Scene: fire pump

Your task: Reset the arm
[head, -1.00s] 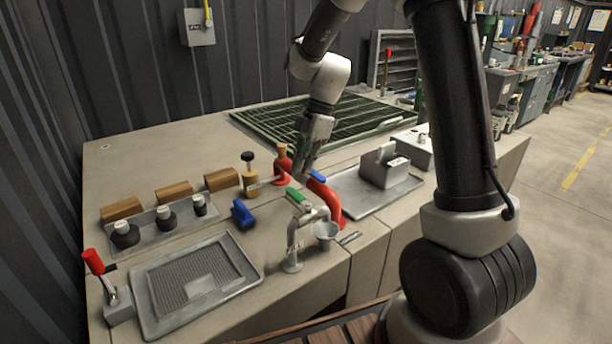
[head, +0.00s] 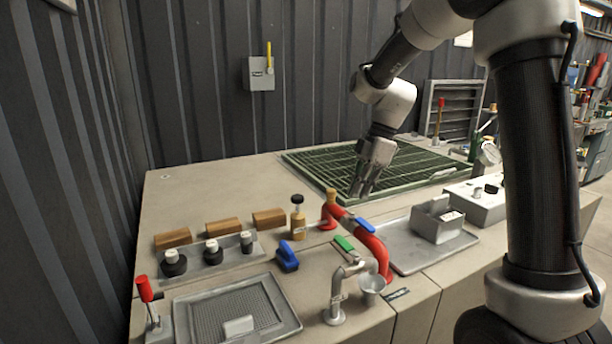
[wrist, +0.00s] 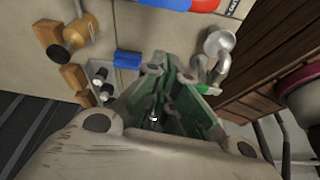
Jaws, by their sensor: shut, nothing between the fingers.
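My gripper (head: 362,192) is shut and empty, pointing down above the bench near the front edge of the green grate. In the wrist view, my gripper (wrist: 154,66) shows its fingertips close together with nothing between them. The red pipe (head: 372,248) with a blue lever stands in front of my gripper on the bench, apart from it. My arm reaches in from the right side of the head view.
The green grate (head: 300,160) lies at the back. A grey metal tray (head: 405,262) with a box (head: 437,222) is at right. The faucet (head: 338,290), blue brush (head: 287,256), wooden blocks (head: 223,227) and drain tray (head: 190,315) are in front. The back-left bench is clear.

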